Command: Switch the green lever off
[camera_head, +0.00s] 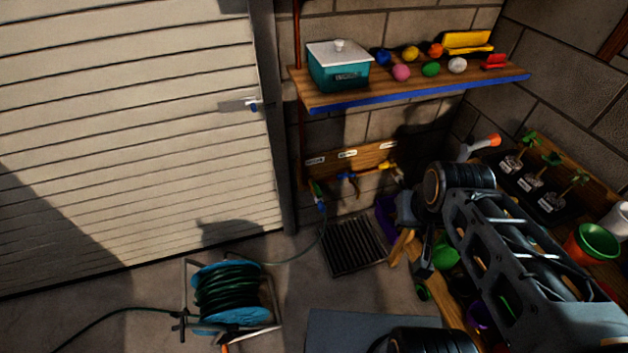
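A row of small taps hangs below a wooden board on the back wall, under the shelf. The green lever (316,189) is at the left end of the row, roughly upright, with a hose running down from its tap. My arm comes in from the lower right. My gripper (424,262) appears small and dark below the arm's elbow, to the right of the taps and apart from the green lever. Its fingers are too dark and small to read.
A hose reel (228,290) stands on the floor at left, before a white garage door (130,120). A floor grate (354,244) lies below the taps. A shelf (410,88) overhangs them. A cluttered bench with seedlings (535,180) and pots (592,243) is at right.

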